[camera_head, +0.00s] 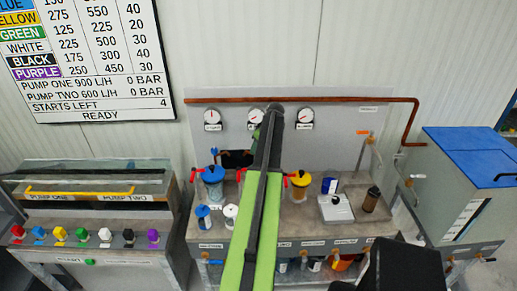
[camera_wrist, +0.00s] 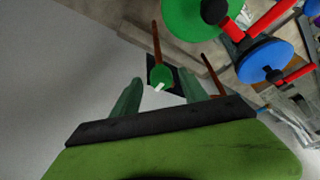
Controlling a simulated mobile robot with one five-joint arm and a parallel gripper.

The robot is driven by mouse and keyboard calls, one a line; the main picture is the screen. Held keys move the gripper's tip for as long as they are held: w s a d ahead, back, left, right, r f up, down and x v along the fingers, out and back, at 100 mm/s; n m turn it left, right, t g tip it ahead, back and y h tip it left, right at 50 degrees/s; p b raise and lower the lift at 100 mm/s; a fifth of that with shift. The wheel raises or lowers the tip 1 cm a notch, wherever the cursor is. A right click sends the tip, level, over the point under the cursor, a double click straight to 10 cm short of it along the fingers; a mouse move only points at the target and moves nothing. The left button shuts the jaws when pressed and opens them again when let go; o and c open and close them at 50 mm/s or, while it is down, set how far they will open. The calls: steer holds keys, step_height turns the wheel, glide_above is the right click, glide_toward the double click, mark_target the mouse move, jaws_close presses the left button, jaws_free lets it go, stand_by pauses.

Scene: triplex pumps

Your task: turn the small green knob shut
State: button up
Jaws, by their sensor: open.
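The small green knob (camera_wrist: 160,76) shows in the wrist view as a round green disc with a white mark, in front of a dark square plate. My gripper (camera_wrist: 161,80) is open, with its two dark green fingers on either side of the knob in the picture. I cannot tell how far ahead of the fingertips the knob lies, and no contact is visible. In the head view my arm reaches up the middle towards the back panel (camera_head: 345,125) and hides the knob and the jaws.
A large green lid (camera_wrist: 190,15) and a blue lid (camera_wrist: 266,60), both with red handles, are at the wrist view's upper right. A yellow-lidded vessel (camera_head: 300,186) stands right of my arm. Gauges line the panel; a console with coloured knobs (camera_head: 82,235) stands left.

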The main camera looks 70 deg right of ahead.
steer(key=shift+r, duration=0.1)
steer(key=shift+s+r+p, duration=0.1)
steer(key=shift+r+p, duration=0.25)
steer(key=shift+p, duration=0.1)
steer(key=p+v, duration=1.5)
steer(key=v, duration=0.1)
steer(key=shift+s+r, duration=0.2)
steer(key=shift+s, duration=0.05)
steer(key=shift+a, duration=0.1)
